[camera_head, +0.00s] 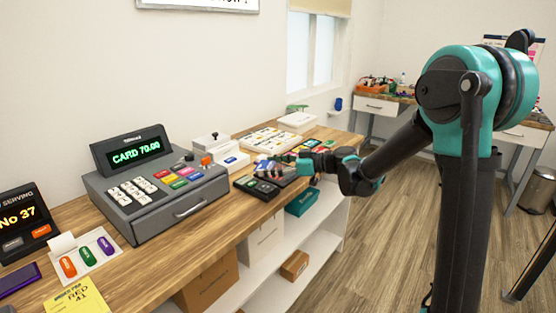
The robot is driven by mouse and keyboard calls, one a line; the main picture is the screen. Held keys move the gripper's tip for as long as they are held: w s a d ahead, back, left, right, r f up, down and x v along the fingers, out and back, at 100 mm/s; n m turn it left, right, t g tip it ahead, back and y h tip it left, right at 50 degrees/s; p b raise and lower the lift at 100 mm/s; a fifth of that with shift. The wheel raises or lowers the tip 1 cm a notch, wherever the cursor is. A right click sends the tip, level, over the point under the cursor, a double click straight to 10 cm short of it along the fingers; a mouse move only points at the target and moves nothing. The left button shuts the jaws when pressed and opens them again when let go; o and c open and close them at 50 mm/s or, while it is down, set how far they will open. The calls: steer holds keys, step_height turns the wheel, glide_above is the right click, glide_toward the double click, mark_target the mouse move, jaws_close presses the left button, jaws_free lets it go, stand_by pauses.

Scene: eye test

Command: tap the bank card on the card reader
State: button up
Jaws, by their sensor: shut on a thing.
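The card reader (257,188) is a small dark device with a keypad and a small green light. It lies near the front edge of the wooden counter, right of the grey cash register. My gripper (282,170) reaches in from the right, low over the counter, just behind and right of the reader. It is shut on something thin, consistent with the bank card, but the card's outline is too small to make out. I cannot tell whether it touches the reader.
The cash register (152,184) shows "CARD 70.00". Behind the reader are a white box (236,161) and a tray of small items (271,138). A tray with three coloured pieces (85,254) and a yellow slip (76,299) lie front left. Shelves (306,244) are below.

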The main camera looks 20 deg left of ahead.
mark_target(270, 187)
steer(key=shift+f, duration=3.25)
steer(key=shift+r, duration=2.5)
steer(key=s+d+r, duration=0.3)
steer(key=s+d, duration=0.4)
steer(key=s, duration=0.5)
steer(key=shift+s+d, duration=0.35)
steer(key=shift+d, duration=0.05)
